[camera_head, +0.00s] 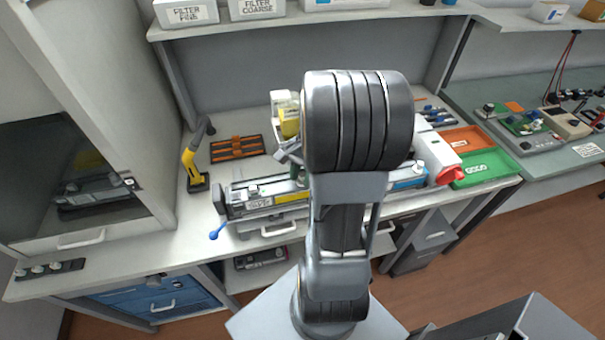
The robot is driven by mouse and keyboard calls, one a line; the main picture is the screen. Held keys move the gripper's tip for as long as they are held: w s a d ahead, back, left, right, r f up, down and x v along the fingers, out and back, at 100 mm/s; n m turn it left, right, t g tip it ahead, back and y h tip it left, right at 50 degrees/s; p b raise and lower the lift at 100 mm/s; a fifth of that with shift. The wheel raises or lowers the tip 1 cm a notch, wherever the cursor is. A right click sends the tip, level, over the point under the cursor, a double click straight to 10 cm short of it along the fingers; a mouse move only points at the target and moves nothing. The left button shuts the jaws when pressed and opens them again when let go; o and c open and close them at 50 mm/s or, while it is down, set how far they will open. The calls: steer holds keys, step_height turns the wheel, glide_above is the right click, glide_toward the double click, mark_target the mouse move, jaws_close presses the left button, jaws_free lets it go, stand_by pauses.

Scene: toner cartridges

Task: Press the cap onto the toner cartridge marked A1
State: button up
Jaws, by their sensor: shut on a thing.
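A long grey fixture (235,198) lies along the front of the bench. A narrow body with a yellow label (259,203) lies in it, but I cannot read A1 on it. A blue-ended lever (219,231) sticks out at its left front. My arm covers the middle of the fixture. Only a small grey part of my gripper (289,152) shows beside my wrist, above and behind the fixture. It is shut, but its fingertips and what they hold are hidden. I cannot pick out the cap.
A cream and yellow object (287,115) stands behind my wrist. An orange-and-black rack (237,148) and a yellow-and-black tool (193,168) stand to the left. At the right are a white unit with a red end (436,160), a green tray (491,179) and an orange tray (462,139).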

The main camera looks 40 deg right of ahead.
steer(key=o, duration=1.2)
steer(key=shift+r, duration=0.15)
steer(key=shift+r+p, duration=3.2)
steer(key=shift+r, duration=0.2)
steer(key=shift+c, duration=0.4)
